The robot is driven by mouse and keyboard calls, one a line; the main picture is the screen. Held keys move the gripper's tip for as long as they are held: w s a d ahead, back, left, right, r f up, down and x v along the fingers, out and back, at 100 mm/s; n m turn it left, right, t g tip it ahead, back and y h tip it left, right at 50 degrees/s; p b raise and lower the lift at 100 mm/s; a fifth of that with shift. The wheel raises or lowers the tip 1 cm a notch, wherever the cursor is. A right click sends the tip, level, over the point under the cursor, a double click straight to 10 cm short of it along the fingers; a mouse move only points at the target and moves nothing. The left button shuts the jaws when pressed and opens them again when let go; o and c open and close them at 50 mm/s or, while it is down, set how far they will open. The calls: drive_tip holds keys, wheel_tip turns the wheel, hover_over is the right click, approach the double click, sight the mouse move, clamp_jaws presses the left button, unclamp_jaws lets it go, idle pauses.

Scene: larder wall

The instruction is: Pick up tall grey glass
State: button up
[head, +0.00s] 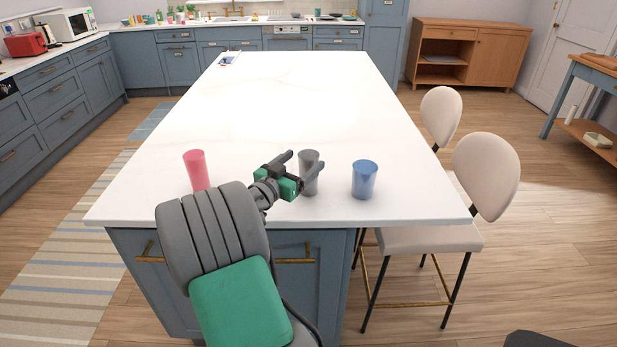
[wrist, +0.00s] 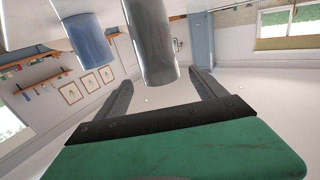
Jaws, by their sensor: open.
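The tall grey glass (head: 309,187) stands upright near the front edge of the white island, between a pink glass and a blue glass. My gripper (head: 305,163) is open at the glass, with its fingers pointing towards it and partly covering it in the head view. In the wrist view the grey glass (wrist: 151,40) appears from the top of the picture, roughly between the two spread fingertips of my gripper (wrist: 163,76). I cannot tell exactly how far the glass lies between the fingers. Neither finger visibly grips it.
The pink glass (head: 197,170) stands to the left and the blue glass (head: 364,180) close on the right; the blue one also shows in the wrist view (wrist: 88,42). The island top (head: 270,105) behind is mostly clear. Cream stools (head: 486,175) stand at the right side.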

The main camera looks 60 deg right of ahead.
drive_tip(key=d, duration=0.4)
drive_tip(key=shift+s+p, duration=0.2)
drive_tip(key=shift+p, duration=0.2)
drive_tip(key=shift+c, duration=0.5)
clamp_jaws()
